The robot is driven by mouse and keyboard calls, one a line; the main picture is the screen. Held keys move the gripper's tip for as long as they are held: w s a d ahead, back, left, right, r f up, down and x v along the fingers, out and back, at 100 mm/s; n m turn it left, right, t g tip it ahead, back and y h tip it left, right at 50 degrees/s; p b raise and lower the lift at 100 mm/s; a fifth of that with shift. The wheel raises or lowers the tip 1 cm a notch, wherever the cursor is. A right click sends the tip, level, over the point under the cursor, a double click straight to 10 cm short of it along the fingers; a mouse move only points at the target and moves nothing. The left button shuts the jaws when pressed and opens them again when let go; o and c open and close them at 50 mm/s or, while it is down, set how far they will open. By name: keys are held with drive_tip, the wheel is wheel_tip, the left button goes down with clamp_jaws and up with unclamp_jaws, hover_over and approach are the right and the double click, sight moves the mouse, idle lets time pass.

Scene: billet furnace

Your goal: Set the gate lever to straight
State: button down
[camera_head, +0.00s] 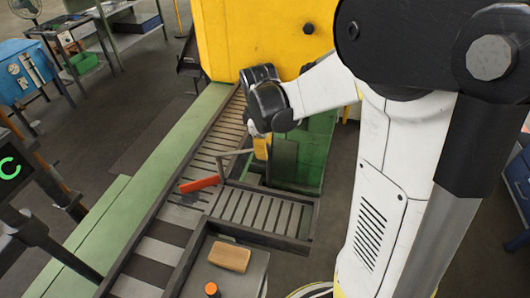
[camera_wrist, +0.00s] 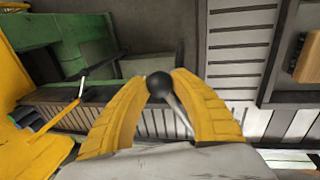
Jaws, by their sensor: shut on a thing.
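The gate lever has a round black knob (camera_wrist: 159,84) on a thin grey rod (camera_wrist: 179,113) in the wrist view. The yellow fingers of my gripper (camera_wrist: 161,78) are closed around the knob, one on each side. In the head view, my gripper (camera_head: 261,148) is over the conveyor junction, beside the green machine base, and hides the knob. An orange-red gate bar (camera_head: 199,184) lies slanted across the slatted conveyor, to the left of and below my gripper. A thin grey bar (camera_head: 234,153) runs between my gripper and the conveyor.
The main conveyor (camera_head: 213,152) runs between dark rails, with a slatted side branch (camera_head: 262,212) to the right. A tan block (camera_head: 229,257) rests on a grey stand in front. A yellow machine (camera_head: 257,35) stands behind my gripper, with a green base (camera_head: 308,160).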

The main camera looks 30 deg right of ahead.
drive_tip(key=w+a+n+y+b, duration=0.1)
drive_tip(key=w+a+n, duration=0.1)
drive_tip(key=w+n, duration=0.8)
drive_tip(key=shift+w+n+t+y, duration=0.3)
drive_tip(key=shift+w+n+y, duration=0.1)
drive_tip(key=shift+w, duration=0.65)
drive_tip(key=c, duration=1)
unclamp_jaws()
drive_tip(key=shift+w+a, duration=0.1)
drive_tip(key=shift+c, duration=0.2)
wheel_tip(320, 180, up, 12)
drive_tip(key=s, duration=0.2)
drive_tip(key=shift+s+d, duration=0.2)
drive_tip(key=shift+d, duration=0.1)
drive_tip(key=shift+f, duration=0.2)
